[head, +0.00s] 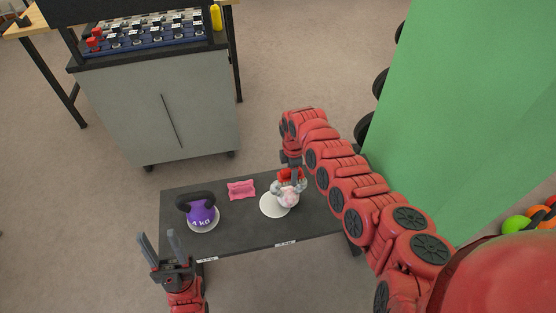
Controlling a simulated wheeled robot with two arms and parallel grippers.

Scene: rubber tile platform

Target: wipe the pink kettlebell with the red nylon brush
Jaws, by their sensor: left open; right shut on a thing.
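The pink kettlebell (291,199), pale pink with a grey handle, stands at the right part of a low dark platform. It is at the right edge of a white disc. My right gripper (292,173) comes down from behind it, shut on the red nylon brush (286,176). The brush is right at the kettlebell's top and far side. I cannot tell whether they touch, and the gripper partly hides the brush. My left gripper (158,235) is open and empty, in front of the platform's left end.
A purple kettlebell (202,213) stands on another white disc on the left of the dark platform (245,230). A pink object (241,190) lies between the kettlebells, farther back. A grey cabinet (155,105) stands behind, and a green panel (470,90) rises at right.

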